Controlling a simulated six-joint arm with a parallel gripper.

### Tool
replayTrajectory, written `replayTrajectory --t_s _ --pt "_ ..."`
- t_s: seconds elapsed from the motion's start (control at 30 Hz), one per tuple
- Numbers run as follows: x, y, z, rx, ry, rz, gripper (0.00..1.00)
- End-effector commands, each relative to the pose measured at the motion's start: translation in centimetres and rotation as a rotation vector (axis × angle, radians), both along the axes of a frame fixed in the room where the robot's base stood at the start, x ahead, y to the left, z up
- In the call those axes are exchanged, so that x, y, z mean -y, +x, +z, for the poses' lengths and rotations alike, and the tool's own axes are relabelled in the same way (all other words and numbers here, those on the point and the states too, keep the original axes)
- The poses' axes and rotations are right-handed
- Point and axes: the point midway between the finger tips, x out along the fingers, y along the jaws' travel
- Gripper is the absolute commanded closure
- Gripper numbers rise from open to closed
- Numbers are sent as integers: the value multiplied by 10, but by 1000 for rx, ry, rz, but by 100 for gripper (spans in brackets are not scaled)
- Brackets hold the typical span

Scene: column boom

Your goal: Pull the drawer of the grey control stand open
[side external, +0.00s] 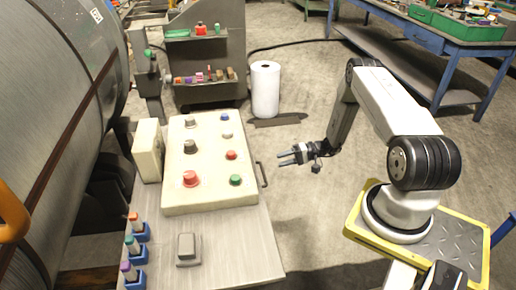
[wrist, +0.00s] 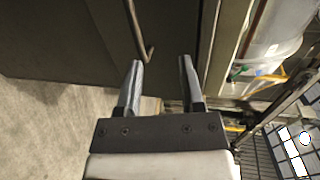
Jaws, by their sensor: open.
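The grey control stand (side external: 228,232) has a cream button panel on top and stands left of my gripper (side external: 280,158) in the side view. A dark bar handle (side external: 262,174) sticks out from the stand's right side. The drawer front is hidden from the side camera. In the wrist view the handle (wrist: 137,32) is a thin bent rod before a dark grey face (wrist: 70,40). Its near end shows just ahead of the gap between my open, empty fingers (wrist: 160,75). My gripper points at the stand's side, with a small gap to the handle in the side view.
Coloured knobs and buttons (side external: 191,179) sit on the panel. Blue holders (side external: 137,254) and a small grey block (side external: 187,247) are on the stand's front ledge. A white roll (side external: 265,88) stands behind.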

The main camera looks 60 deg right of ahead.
Motion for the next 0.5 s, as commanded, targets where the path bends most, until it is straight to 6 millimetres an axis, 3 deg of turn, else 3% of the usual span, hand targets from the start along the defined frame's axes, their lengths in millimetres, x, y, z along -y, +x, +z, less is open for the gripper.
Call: replayTrajectory --t_s 0.2,0.5 --pt "0 0 -28 -1 1 0 51" --pt "-1 1 -31 0 0 0 51"
